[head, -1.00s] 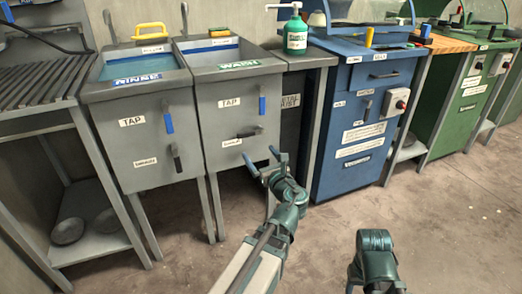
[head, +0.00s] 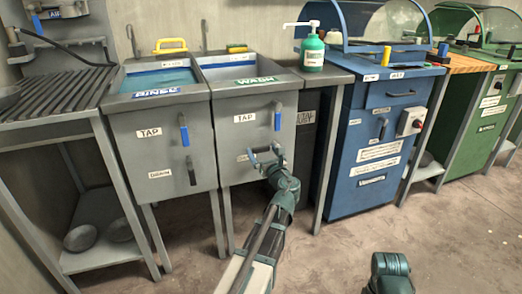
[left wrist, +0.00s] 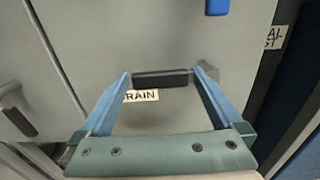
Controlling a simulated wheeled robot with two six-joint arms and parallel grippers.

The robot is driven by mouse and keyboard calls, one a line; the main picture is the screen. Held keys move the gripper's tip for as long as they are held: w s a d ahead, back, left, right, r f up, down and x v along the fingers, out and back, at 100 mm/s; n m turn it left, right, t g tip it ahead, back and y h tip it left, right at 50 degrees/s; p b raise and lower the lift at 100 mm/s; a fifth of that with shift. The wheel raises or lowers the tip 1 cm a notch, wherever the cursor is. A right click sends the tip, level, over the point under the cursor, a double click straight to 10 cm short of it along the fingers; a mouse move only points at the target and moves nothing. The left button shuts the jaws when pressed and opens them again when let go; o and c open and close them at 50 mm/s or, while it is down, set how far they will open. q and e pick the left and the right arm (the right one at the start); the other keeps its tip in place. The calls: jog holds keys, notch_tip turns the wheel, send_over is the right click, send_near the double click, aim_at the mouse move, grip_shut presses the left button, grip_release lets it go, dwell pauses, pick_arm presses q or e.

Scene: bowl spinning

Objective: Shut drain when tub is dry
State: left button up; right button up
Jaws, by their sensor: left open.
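The grey WASH tub (head: 222,73) stands beside the RINSE tub (head: 158,79), which holds blue-green water. The WASH tub looks pale bluish inside; I cannot tell if it is dry. Its drain handle (left wrist: 162,78) is a dark bar lying across in the left wrist view, above the partly covered drain label (left wrist: 142,96). My left gripper (head: 265,153) is open in front of the WASH tub's lower front. In the left wrist view its fingers (left wrist: 165,75) stand on either side of the handle, with gaps. My right gripper is out of view.
The RINSE drain handle (head: 191,170) hangs upright to the left. A blue WASH tap handle (head: 277,117) is above my gripper. A green soap bottle (head: 313,52) stands at the right, beside a blue cabinet (head: 370,140). The floor in front is clear.

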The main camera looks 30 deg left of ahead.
pick_arm(q)
jog(key=shift+x, duration=0.8)
grip_shut()
